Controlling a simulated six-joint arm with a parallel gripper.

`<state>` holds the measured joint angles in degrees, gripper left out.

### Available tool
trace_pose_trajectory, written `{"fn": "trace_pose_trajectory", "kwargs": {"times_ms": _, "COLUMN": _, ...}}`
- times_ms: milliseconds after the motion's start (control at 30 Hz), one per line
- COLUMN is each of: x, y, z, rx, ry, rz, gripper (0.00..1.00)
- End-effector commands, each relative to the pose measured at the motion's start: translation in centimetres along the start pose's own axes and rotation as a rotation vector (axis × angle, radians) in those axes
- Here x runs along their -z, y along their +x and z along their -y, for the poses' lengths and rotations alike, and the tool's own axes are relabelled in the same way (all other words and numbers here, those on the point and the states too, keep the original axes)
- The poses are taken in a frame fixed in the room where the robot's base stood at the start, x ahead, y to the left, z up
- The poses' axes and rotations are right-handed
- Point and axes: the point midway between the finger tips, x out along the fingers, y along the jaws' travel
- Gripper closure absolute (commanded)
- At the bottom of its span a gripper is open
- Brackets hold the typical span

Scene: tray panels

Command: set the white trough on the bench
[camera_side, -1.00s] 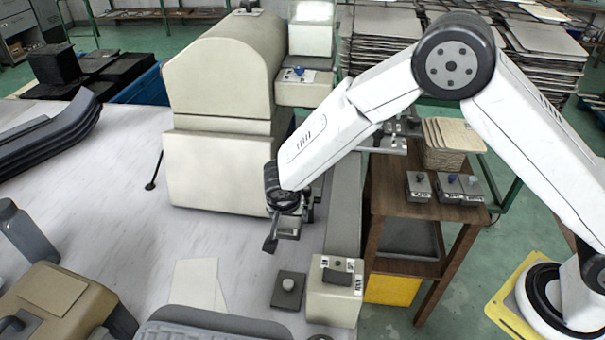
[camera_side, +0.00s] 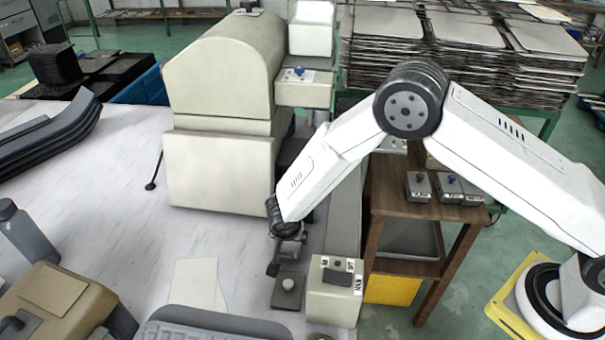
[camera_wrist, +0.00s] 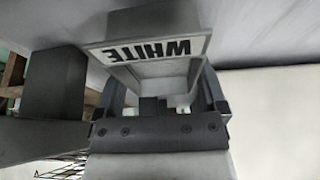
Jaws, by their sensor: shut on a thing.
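My gripper (camera_side: 284,257) hangs over the right part of the white bench (camera_side: 110,200), near a small grey block with a pale knob (camera_side: 288,286). In the wrist view my gripper (camera_wrist: 162,100) is shut on a small pale grey trough (camera_wrist: 150,72), one finger on each side. The trough has a label reading WHITE, upside down in that view. In the side view the trough is mostly hidden by the gripper, and I cannot tell whether it touches the bench.
A large cream machine (camera_side: 220,170) stands behind and left of my gripper. A cream control box (camera_side: 335,292) with a dark switch is close by on the right. Papers (camera_side: 197,283) lie to the left. A grey case (camera_side: 210,325) is at the front.

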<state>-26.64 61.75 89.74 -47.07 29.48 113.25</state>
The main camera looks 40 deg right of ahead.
Motion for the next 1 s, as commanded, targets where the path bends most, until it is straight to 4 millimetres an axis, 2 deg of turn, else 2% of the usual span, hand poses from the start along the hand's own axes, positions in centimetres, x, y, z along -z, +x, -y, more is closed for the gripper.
{"fn": "trace_pose_trajectory", "kwargs": {"times_ms": 133, "x": -0.38, "y": 0.91, "z": 0.02, "rx": 0.001, "ry": 0.001, "rz": 0.0, "gripper": 0.9}}
{"fn": "trace_pose_trajectory", "kwargs": {"times_ms": 600, "x": -0.51, "y": 1.27, "z": 0.05, "rx": 0.002, "ry": 0.001, "rz": 0.0, "gripper": 0.9}}
{"fn": "trace_pose_trajectory", "kwargs": {"times_ms": 633, "x": -0.53, "y": 1.27, "z": 0.02, "rx": 0.001, "ry": 0.001, "rz": 0.0, "gripper": 0.0}}
{"fn": "trace_pose_trajectory", "kwargs": {"times_ms": 1000, "x": -0.45, "y": 1.08, "z": 0.0, "rx": 0.001, "ry": 0.001, "rz": 0.0, "gripper": 0.0}}
